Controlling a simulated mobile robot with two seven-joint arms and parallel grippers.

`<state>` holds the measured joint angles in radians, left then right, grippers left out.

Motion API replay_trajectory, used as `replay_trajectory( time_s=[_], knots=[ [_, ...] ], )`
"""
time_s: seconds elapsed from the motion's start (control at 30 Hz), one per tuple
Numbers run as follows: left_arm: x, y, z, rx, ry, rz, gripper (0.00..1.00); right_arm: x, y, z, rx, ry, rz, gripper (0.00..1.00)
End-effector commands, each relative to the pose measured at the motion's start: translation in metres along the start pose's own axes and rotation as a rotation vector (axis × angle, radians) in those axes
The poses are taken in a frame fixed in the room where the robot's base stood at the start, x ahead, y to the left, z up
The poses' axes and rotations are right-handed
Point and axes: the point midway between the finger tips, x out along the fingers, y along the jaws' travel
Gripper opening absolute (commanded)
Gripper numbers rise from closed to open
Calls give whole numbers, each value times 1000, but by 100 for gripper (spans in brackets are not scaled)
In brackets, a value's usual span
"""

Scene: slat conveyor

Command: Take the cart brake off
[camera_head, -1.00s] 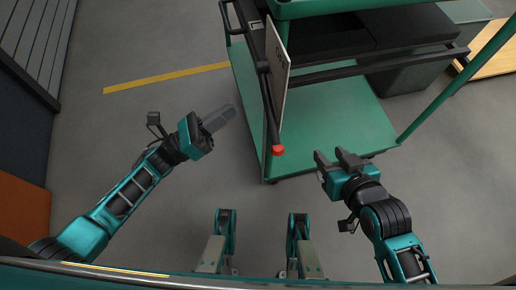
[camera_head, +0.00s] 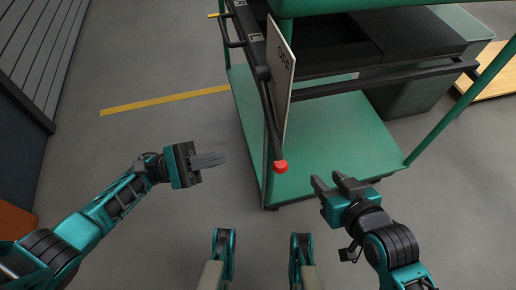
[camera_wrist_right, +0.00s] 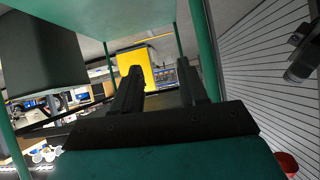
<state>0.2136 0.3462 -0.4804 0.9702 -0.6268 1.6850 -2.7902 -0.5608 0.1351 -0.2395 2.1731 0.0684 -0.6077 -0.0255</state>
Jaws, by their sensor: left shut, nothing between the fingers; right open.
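My right gripper (camera_head: 328,183) is open and empty, right of the red knob and near the cart's front edge. In the right wrist view, its two fingers (camera_wrist_right: 165,85) show with green cart posts around them.
A yellow line (camera_head: 160,102) crosses the floor at the left. The floor left of the cart is clear.

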Motion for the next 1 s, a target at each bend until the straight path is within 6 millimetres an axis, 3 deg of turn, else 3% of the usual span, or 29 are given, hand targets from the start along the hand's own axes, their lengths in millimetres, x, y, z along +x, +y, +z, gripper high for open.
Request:
replay_trajectory(
  time_s=[0.47, 0.7, 1.0],
  knots=[
    [96, 2, 3, 0, -4, 2, 0, -8, 2, -5, 3, 0, 11, 43],
    [115, 1, 25, 0, -2, 1, 0, -12, 6, -5, 4, -9, 22, 43],
    [119, 0, 29, -1, 0, 1, 0, -13, 7, -4, -1, -9, 24, 43]
  ],
)
